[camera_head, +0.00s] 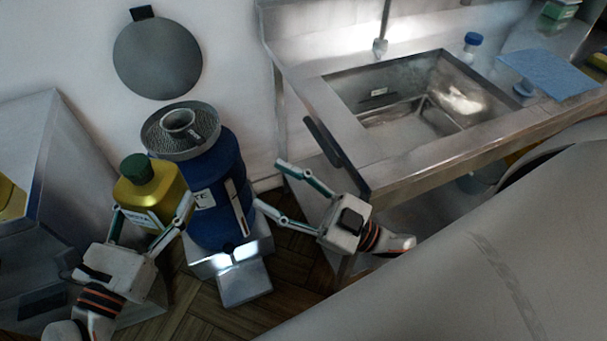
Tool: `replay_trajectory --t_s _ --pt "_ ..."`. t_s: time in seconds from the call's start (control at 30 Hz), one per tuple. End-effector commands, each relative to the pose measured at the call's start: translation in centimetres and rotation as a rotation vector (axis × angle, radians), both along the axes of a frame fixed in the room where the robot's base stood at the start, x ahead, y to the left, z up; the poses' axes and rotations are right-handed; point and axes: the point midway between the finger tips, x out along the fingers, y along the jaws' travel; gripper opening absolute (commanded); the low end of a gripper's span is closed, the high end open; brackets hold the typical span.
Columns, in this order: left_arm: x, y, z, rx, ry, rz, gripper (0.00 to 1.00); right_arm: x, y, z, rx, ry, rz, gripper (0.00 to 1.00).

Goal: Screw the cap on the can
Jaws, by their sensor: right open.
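The can (160,192) is a gold-yellow container with a pale label, at the left beside a blue drum. A dark green cap (135,167) sits at the can's top; whether it is threaded tight cannot be told. My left gripper (152,208) has one finger on each side of the can's lower part and appears to hold it. The can's underside is hidden behind the gripper. My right gripper (270,184) is open and empty, to the right of the drum and apart from the can and cap.
The blue drum (215,221) carries a round strainer (154,137) and has a metal pedal base (244,284). A steel sink counter (424,158) is close to my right gripper. A grey cabinet (36,160) stands left. A round grey lid (157,58) is against the wall.

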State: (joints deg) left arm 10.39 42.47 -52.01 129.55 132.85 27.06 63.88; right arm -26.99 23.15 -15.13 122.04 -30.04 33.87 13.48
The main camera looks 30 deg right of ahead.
Motion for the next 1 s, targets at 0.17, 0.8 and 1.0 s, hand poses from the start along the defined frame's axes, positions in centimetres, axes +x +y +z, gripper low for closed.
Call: replay_trajectory --t_s 0.17,0.8,1.0 --pt "0.0 0.0 0.1 -0.001 -0.001 0.0 0.04 2.6 -2.9 -8.7 -0.08 0.252 -0.224 0.49" --pt "0.0 0.0 0.1 -0.001 -0.001 0.0 0.04 -5.0 -6.3 -31.1 -0.356 0.943 -0.447 0.49" --pt "0.0 0.0 0.1 -0.001 -0.001 0.0 0.04 -5.1 -6.3 -31.3 -0.36 0.949 -0.447 0.49"
